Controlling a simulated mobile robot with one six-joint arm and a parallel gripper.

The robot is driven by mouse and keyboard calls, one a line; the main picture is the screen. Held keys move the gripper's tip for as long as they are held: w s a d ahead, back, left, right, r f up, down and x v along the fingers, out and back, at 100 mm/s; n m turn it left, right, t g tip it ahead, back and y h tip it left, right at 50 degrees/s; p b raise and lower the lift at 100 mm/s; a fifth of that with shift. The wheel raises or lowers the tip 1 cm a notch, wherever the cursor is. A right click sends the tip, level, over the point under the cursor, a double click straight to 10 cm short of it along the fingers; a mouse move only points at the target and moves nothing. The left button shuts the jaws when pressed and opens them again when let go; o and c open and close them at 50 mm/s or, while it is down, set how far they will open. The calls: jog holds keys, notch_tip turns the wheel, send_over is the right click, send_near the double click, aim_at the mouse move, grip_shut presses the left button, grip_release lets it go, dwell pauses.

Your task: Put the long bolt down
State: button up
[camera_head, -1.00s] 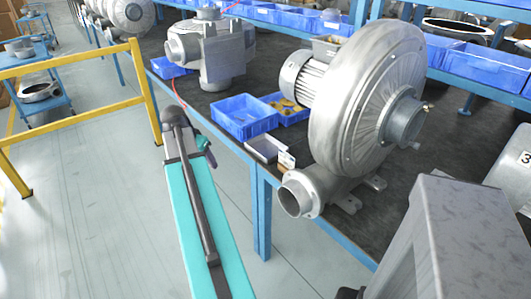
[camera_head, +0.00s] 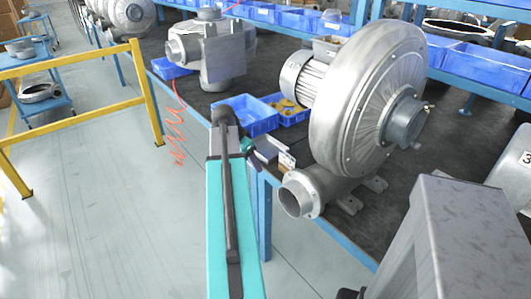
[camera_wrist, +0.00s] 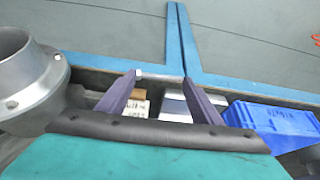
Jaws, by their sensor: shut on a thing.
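My gripper (camera_wrist: 160,85) shows in the wrist view with its two dark purple fingers apart and a thin silver bolt (camera_wrist: 160,75) spanning between their tips. The bolt lies roughly level in the picture, with its ends at the fingers. It appears above the bench's near edge, and I see no contact with the bench. In the head view my gripper (camera_head: 250,148) is small and partly hidden by my arm, near the bench edge between the blue bin and the blower. The bolt cannot be made out there.
A blue bin (camera_head: 248,116) and a smaller bin with brass-coloured parts (camera_head: 289,112) stand on the dark bench. The big blower (camera_head: 350,95) stands to the right, its outlet flange (camera_head: 297,194) close by. A small box with a label (camera_head: 286,160) sits near the edge.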

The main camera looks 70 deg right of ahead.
jog(key=shift+w+d+f+p, duration=0.25)
jog(key=shift+w+d+p, duration=0.2)
jog(key=shift+d, duration=2.2)
jog(key=shift+w+d+f+p, duration=0.2)
jog(key=shift+w+d+p, duration=0.3)
jog(key=shift+d, duration=2.1)
jog(key=shift+w+d+f+p, duration=0.25)
jog(key=shift+w+d+p, duration=0.2)
jog(key=shift+d, duration=2.2)
jog(key=shift+f, duration=0.15)
jog(key=shift+f+p, duration=0.5)
jog(key=shift+f, duration=1.15)
jog(key=shift+f, duration=0.1)
jog(key=o, duration=1.1)
jog(key=shift+c, duration=0.2)
